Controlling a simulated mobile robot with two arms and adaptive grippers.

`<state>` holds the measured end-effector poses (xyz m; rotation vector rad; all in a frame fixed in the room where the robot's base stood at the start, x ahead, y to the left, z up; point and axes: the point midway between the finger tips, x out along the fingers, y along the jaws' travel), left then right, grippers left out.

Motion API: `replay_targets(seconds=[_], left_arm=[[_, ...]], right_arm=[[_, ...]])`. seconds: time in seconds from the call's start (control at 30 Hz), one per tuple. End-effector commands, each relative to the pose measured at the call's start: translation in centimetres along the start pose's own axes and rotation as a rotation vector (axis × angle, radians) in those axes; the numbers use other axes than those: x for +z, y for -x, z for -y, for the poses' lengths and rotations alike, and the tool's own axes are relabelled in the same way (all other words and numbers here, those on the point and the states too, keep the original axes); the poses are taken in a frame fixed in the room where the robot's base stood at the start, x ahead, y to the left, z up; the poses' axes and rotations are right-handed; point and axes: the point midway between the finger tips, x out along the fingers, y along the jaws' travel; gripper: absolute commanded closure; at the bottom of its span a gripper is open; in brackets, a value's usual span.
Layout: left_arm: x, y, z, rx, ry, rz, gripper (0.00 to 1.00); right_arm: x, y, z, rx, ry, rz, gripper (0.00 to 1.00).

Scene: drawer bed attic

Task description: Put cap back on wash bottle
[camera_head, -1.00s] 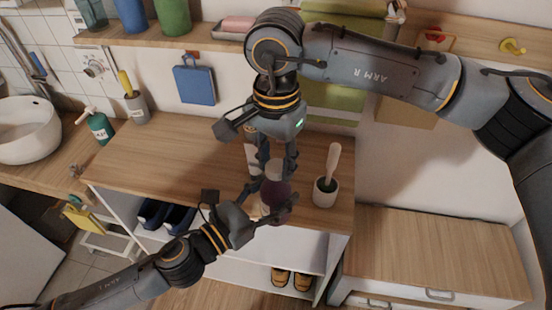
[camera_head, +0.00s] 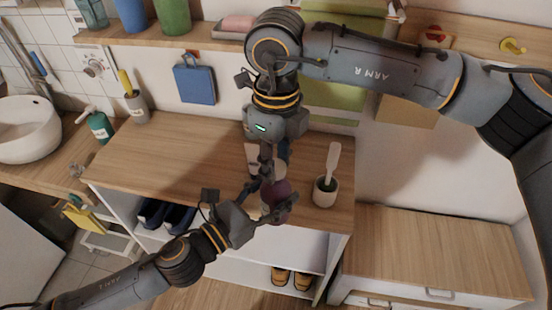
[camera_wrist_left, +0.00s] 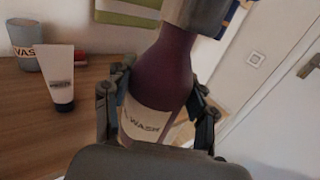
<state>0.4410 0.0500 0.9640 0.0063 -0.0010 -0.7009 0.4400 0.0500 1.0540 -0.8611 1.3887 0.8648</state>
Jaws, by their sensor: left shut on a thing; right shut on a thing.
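The purple wash bottle (camera_head: 278,197) is upright in the head view, near the front of the wooden counter. My left gripper (camera_head: 270,207) is shut around its body; the left wrist view shows the bottle (camera_wrist_left: 163,75) tilted in the picture, with its WASH label between the fingers. My right gripper (camera_head: 272,172) points down directly above the bottle and is shut on the pale cap (camera_head: 279,171), which its fingers largely cover. A grey shape covers the bottle's top in the left wrist view. Whether the cap touches the neck cannot be told.
A white tube (camera_wrist_left: 60,78) stands on the counter (camera_head: 165,150) behind the bottle. A pale pot with a wooden-handled brush (camera_head: 326,190) stands close on the right. The counter's left part is clear. A shelf (camera_head: 200,40) runs above.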

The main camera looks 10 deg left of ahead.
Motion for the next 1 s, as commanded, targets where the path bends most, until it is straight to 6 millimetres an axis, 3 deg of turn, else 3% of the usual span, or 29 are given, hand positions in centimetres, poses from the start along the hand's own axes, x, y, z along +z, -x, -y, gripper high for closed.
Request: replay_targets(seconds=[0.1,0.13,0.23,0.63,0.77,1.0], left_arm=[[0.1,0.0,0.1,-0.003,-0.001,0.002,1.0],[0.1,0.0,0.1,-0.003,-0.001,0.002,1.0],[0.1,0.0,0.1,-0.002,0.0,0.002,1.0],[0.1,0.0,0.1,-0.001,0.0,0.001,1.0],[0.1,0.0,0.0,-0.001,0.0,0.001,1.0],[0.1,0.0,0.0,-0.001,0.0,0.001,1.0]], right_arm=[[0.1,0.0,0.0,0.0,0.005,0.002,1.0],[0.1,0.0,0.0,0.0,0.005,0.002,0.6],[0.0,0.0,0.0,0.0,0.006,0.002,0.39],[0.1,0.7,0.0,-0.001,0.007,0.003,0.39],[0.1,2.6,0.0,-0.003,0.007,0.003,0.39],[0.1,7.8,0.1,-0.003,0.006,0.004,0.39]])
